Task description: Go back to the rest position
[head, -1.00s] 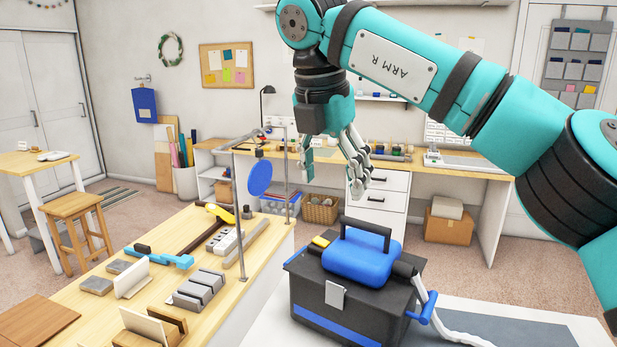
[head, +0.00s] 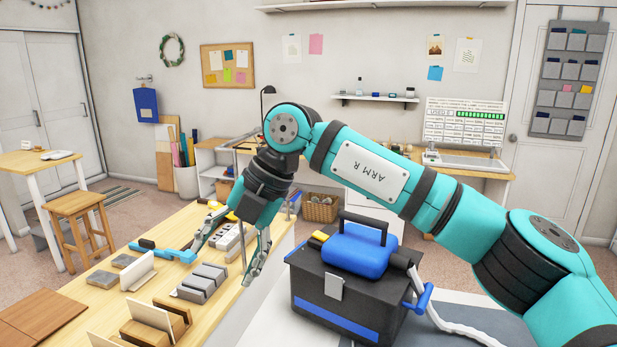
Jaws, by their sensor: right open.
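My right arm comes in from the right and reaches across to the left over the wooden workbench. Its right gripper (head: 222,262) points down, open, with its fingers spread wide and nothing between them. The fingers are above or beside the power strip and the grey slotted block (head: 203,281); I cannot tell whether they touch anything. My left gripper is not in view.
A black toolbox (head: 345,290) with a blue case on its lid stands right of the bench (head: 215,318). A blue-handled tool (head: 165,252), wooden holders (head: 165,318) and grey blocks lie on the bench. A stool (head: 75,215) stands at the left.

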